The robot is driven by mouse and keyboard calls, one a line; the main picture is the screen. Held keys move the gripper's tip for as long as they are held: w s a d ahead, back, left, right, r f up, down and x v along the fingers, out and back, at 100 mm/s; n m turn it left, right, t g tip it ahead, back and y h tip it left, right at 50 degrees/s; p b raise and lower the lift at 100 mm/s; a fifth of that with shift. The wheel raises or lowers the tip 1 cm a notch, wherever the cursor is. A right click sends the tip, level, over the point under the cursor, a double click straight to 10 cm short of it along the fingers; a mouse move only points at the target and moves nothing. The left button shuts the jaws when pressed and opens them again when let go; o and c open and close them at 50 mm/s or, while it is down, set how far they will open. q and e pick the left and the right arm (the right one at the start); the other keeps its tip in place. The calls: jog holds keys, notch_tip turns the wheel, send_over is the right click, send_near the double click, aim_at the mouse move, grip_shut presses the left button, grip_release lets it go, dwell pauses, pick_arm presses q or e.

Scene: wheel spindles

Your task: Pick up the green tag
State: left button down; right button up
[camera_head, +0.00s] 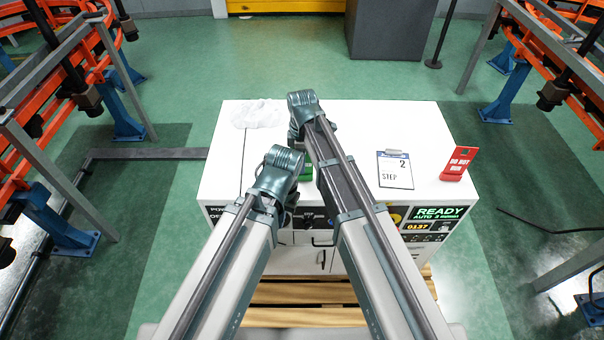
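A small green piece, likely the green tag (307,173), shows on the white cabinet top between my two arms. Most of it is hidden by my arms, so its full shape cannot be seen. My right gripper (296,134) is beyond the green piece, mostly hidden under its wrist; its fingers cannot be made out. My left gripper (292,198) is close to the near edge of the top, left of and nearer than the green piece, also mostly covered by its wrist. I cannot see whether either gripper touches anything.
The white cabinet (385,125) also carries a clipboard (395,171), a standing red sign (459,163) and a crumpled whitish cloth or bag (259,114). A control panel (432,222) is on its front. Orange racks stand at both sides. The top's far right is clear.

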grip_shut()
dwell(1.2)
